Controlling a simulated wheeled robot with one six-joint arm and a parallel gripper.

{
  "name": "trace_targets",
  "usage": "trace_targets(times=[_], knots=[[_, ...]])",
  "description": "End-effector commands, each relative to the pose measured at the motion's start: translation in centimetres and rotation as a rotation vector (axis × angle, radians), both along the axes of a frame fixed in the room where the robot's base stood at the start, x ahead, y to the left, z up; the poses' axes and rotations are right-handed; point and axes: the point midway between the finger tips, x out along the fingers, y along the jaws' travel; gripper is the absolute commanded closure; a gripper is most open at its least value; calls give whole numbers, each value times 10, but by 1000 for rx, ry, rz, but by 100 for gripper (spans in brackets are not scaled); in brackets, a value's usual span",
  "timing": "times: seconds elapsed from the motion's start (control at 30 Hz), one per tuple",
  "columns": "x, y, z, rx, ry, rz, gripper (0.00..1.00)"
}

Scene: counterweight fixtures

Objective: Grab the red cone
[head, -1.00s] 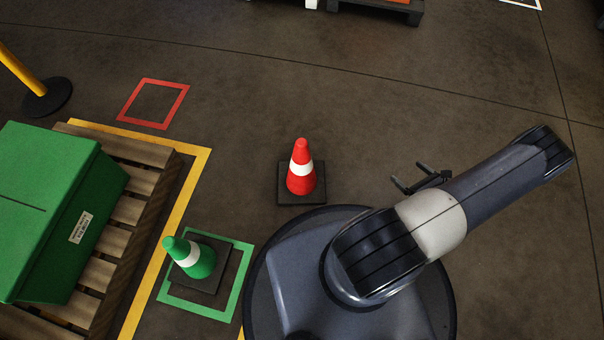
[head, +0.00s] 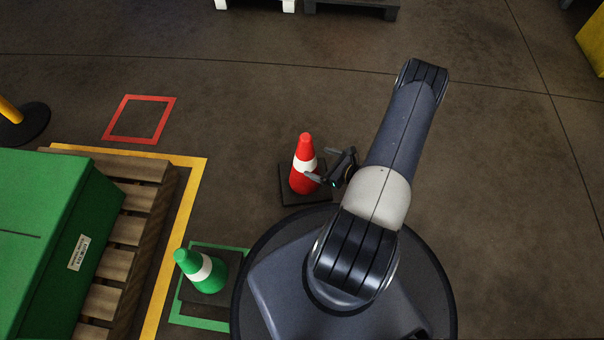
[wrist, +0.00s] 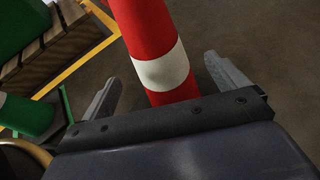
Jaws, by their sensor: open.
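The red cone (head: 304,150) with a white band stands upright on a dark square base just in front of my round base in the head view. My gripper (head: 319,166) is right beside it, on its right side and near the white band. In the wrist view the red cone (wrist: 146,28) rises between the two spread fingers of my gripper (wrist: 170,85). The fingers are apart, and I see a gap between the cone and the right finger. The cone's base is hidden in the wrist view.
A green cone (head: 187,260) stands inside a green floor square (head: 205,324) at lower left. A green box (head: 50,210) sits on a wooden pallet (head: 117,255) within a yellow floor line (head: 180,235). An empty red floor square (head: 140,98) lies beyond. The floor at right is clear.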

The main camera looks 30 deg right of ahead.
Motion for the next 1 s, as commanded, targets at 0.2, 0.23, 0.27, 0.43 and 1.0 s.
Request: trace_targets(times=[0.2,0.23,0.27,0.43,1.0], knots=[[15,7,-7,1,0,0,6],[16,8,-8,1,0,0,6],[17,9,-9,1,-1,1,6],[33,19,-18,1,-1,3,6],[58,30,-24,0,0,-1,9]])
